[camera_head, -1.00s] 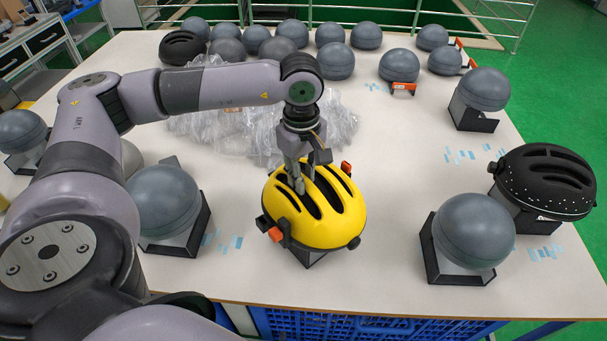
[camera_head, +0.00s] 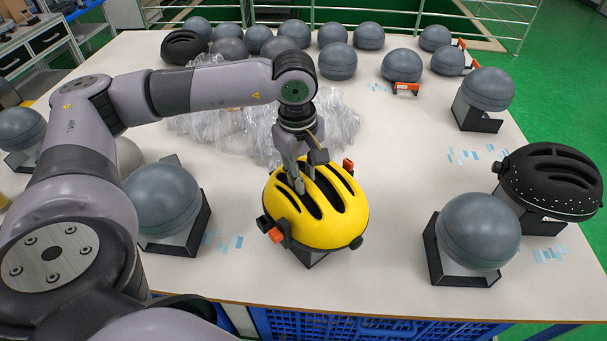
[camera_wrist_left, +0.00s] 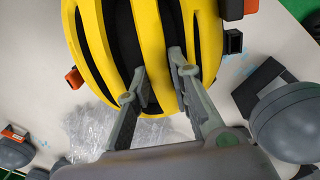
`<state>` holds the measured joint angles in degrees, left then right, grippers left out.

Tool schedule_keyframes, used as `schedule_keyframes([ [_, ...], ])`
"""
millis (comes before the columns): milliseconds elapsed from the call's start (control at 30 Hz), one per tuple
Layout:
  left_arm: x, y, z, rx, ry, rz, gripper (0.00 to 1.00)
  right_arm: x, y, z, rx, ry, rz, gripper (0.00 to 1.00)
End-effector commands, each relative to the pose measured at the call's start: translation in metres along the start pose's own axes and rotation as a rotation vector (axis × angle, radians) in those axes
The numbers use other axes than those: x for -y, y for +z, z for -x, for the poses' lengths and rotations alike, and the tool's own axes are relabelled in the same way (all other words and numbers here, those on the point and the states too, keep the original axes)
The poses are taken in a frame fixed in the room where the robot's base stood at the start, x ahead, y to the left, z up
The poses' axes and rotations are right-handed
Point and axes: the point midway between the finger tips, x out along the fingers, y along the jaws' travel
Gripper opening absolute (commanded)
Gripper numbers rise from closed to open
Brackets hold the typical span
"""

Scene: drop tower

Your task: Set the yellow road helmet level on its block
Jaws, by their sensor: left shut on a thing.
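The yellow road helmet (camera_head: 335,225) with dark vents sits over a dark block (camera_head: 309,257) near the front middle of the table; only the block's lower front shows. Orange and black clips stick out at its sides. My left gripper (camera_head: 294,186) comes down from above with its fingertips in the vents at the helmet's upper left. In the left wrist view its two fingers (camera_wrist_left: 160,85) are shut on a yellow rib of the helmet (camera_wrist_left: 150,40). Whether the helmet is fully level is hard to tell. My right gripper is not in view.
Grey headforms on black stands flank the helmet at left (camera_head: 163,198) and right (camera_head: 478,231). A black helmet (camera_head: 550,180) is at the far right. Crumpled clear plastic (camera_head: 235,130) lies behind, with several grey balls at the back. Bare table (camera_head: 400,150) lies between.

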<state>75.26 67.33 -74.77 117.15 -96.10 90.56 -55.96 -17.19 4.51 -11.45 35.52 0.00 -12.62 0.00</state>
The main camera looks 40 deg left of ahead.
Motion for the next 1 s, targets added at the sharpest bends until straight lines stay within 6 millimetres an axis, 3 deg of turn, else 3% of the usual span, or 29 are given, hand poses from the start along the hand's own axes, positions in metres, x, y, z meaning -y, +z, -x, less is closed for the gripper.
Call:
schedule_keyframes([
  [1000,-0.0041,-0.0003,-0.0028,0.0,0.005,0.0,0.0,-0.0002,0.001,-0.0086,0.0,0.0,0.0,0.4],
])
